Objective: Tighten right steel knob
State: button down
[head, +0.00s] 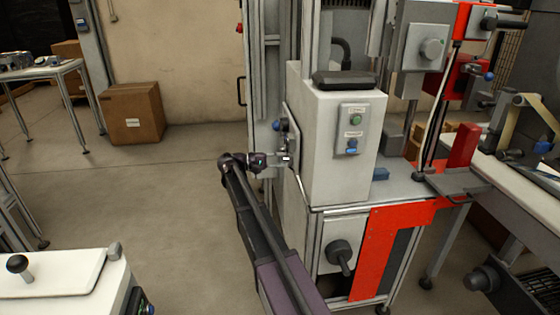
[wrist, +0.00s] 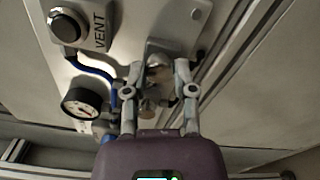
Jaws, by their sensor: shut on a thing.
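In the wrist view, a steel knob (wrist: 158,76) sits on a metal bracket on a pale panel. My gripper (wrist: 159,70) has one finger on each side of it and is shut on it. The fingers hide the knob's sides, and a small round brownish piece (wrist: 147,108) shows lower down between them. In the head view, my gripper (head: 284,158) reaches the left side of the white machine cabinet (head: 316,158). The knob is too small and hidden to make out there.
A round black button (wrist: 68,25) marked VENT, a gauge (wrist: 81,103) and a blue hose (wrist: 88,68) are close left of the fingers. A metal rail (wrist: 232,55) runs at the right. Open floor (head: 165,190) lies left of the cabinet, with a cardboard box (head: 132,111) behind.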

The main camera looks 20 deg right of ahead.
dwell(0.3)
jog(key=shift+c, duration=2.2)
grip_release()
jog(key=shift+d, duration=0.1)
jog(key=shift+a, duration=0.2)
jog(key=v, duration=1.1)
jog(key=shift+a, duration=0.35)
jog(key=shift+w, duration=0.1)
